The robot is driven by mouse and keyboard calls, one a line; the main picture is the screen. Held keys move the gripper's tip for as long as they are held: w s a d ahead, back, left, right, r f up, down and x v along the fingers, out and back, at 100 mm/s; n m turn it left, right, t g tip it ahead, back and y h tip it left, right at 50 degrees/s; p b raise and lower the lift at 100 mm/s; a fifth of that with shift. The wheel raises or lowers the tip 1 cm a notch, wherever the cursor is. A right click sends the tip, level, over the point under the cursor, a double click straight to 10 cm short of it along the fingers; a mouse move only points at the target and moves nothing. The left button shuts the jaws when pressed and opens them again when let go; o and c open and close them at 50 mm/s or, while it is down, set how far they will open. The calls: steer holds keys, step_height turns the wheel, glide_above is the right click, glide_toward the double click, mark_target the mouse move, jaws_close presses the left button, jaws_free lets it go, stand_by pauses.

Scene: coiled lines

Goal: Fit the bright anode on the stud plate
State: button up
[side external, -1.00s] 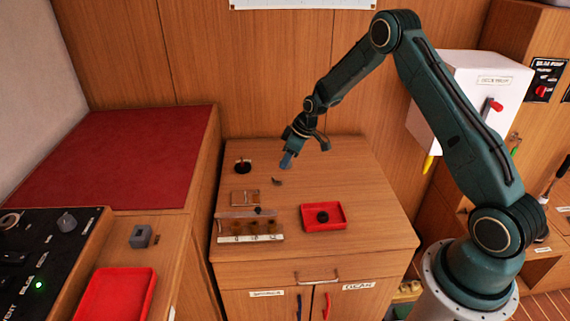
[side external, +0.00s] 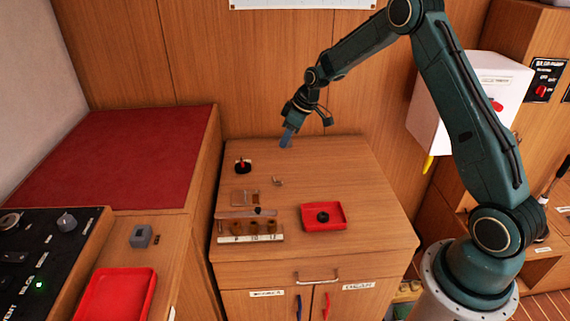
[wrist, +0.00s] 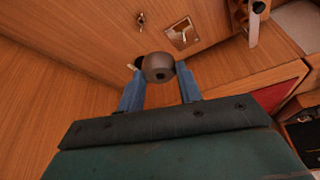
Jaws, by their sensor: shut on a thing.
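My gripper (side external: 286,143) is above the back of the wooden cabinet top. In the wrist view its blue fingers (wrist: 159,80) are shut on a round grey piece (wrist: 158,68) with a dark hole in its end. It looks like the anode, but its brightness is hard to judge. In the side view I cannot make the piece out. A shiny plate (wrist: 183,34) lies flat on the top, apart from the gripper. It seems to be the stud plate, and it also shows small in the side view (side external: 240,197). A small metal fitting (wrist: 140,20) lies beside it.
A black base with a red post (side external: 242,166) stands at the back left. A rack (side external: 250,240) with several brown cylinders is at the front left. A red tray (side external: 323,228) holds a black ring (side external: 323,217). The cabinet top is bare at the back right.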

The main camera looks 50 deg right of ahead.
steer(key=shift+w+f, duration=0.1)
steer(key=m+h, duration=0.2)
steer(key=m, duration=0.4)
glide_above(245, 191)
step_height(245, 191, down, 11)
steer(key=shift+f, duration=0.1)
steer(key=shift+f, duration=2.1)
steer(key=shift+f, duration=1.95)
steer(key=o, duration=1.1)
steer(key=shift+r, duration=0.15)
steer(key=shift+r, duration=2.9)
steer(key=shift+r, duration=0.15)
